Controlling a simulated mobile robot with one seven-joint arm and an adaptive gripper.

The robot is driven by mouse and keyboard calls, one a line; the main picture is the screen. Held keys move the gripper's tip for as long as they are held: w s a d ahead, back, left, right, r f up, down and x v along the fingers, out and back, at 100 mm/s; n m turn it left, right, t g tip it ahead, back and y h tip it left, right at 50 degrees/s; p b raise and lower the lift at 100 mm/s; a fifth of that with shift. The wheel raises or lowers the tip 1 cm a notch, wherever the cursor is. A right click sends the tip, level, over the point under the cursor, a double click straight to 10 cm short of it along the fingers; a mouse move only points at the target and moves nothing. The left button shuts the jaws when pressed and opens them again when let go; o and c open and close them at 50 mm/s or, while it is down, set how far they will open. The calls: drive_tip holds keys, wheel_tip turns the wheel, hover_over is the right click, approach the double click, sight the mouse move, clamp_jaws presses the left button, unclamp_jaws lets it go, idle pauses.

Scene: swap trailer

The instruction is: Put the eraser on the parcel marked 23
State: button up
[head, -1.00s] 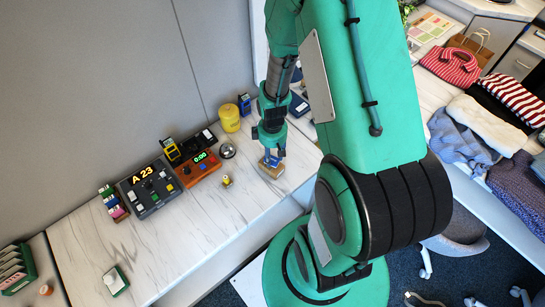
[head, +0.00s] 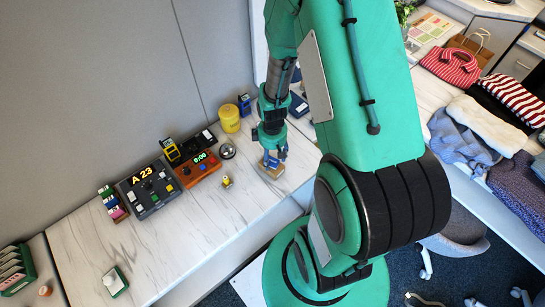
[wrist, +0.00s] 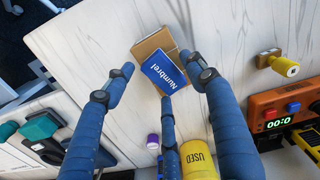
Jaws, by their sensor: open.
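My three-fingered gripper (wrist: 152,82) is open, its fingers spread around a blue block printed "Numbre..." (wrist: 162,73). This block lies slanted on a brown cardboard-coloured box (wrist: 152,44). Whether the blue block is the eraser is not certain. No number shows on the brown box, so I cannot tell whether it is the parcel marked 23. In the head view, my gripper (head: 272,158) hangs close over the box (head: 270,172) near the counter's front edge, and the fingers hide most of the blue block.
A dark device showing "A 23" (head: 146,185) and an orange timer (head: 197,168) stand left along the wall. A yellow canister (head: 229,118) is behind. A small yellow-handled item (head: 227,181) stands left of the box.

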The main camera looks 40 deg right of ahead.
wheel_tip(320, 180, up, 12)
drive_tip(key=p, duration=0.2)
drive_tip(key=shift+r, duration=0.15)
idle(0.4)
idle(0.5)
wheel_tip(320, 180, up, 12)
drive_tip(key=m+t, duration=0.1)
drive_tip(key=t, duration=0.1)
hover_over(272, 158)
drive_tip(key=w+a, duration=0.1)
drive_tip(key=a, duration=0.4)
drive_tip(key=s+a+r+m+t, duration=0.15)
drive_tip(key=a+r, duration=0.35)
drive_tip(key=r, duration=0.5)
drive_tip(key=s+a+r+m+t, duration=0.1)
drive_tip(key=s+a+r, duration=0.3)
drive_tip(key=s+r, duration=0.1)
drive_tip(key=s+a+r+m+t, duration=0.1)
drive_tip(key=s+a+r, duration=0.2)
drive_tip(key=s+r, duration=0.2)
wheel_tip(272, 158, up, 3)
drive_tip(key=shift+a+r, duration=0.1)
drive_tip(key=shift+a, duration=0.3)
drive_tip(key=shift+s, duration=0.1)
